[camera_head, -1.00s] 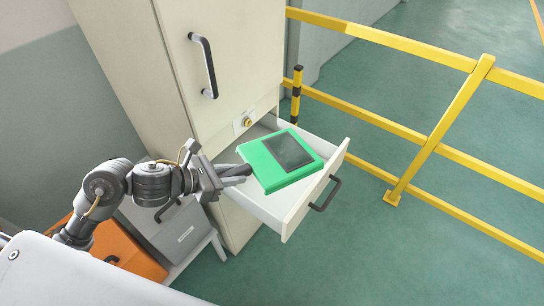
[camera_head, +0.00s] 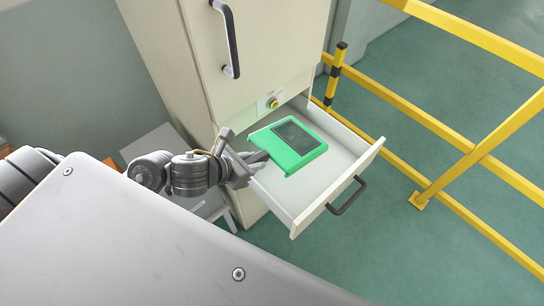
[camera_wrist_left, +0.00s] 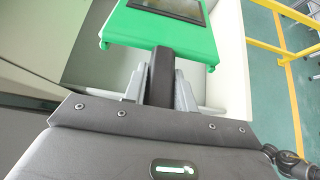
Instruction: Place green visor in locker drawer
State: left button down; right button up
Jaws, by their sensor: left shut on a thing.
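The green visor (camera_head: 289,145) with a dark window is at the open locker drawer (camera_head: 337,175), over its left and rear part. My left gripper (camera_head: 261,161) is shut on the visor's near left edge. In the left wrist view the visor (camera_wrist_left: 165,36) extends beyond the fingers (camera_wrist_left: 161,78). The drawer is pulled out, and its front with a dark handle (camera_head: 347,195) faces right. I cannot tell whether the visor touches the drawer floor. My right gripper is not in view.
The tall cream locker (camera_head: 264,60) stands behind the drawer, with a dark door handle (camera_head: 226,38). A yellow railing (camera_head: 470,150) runs along the right. A grey case (camera_head: 160,143) sits low at the left. The drawer's right part is empty.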

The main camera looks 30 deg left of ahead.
pick_arm(q)
jog(key=w+f+b, duration=0.2)
jog(key=w+b, duration=0.3)
jog(key=shift+w+a+f, duration=0.1)
jog(key=shift+a+f, duration=0.2)
jog(key=shift+f, duration=0.1)
jog(key=w+f+b, duration=0.3)
jog(key=w+f, duration=0.2)
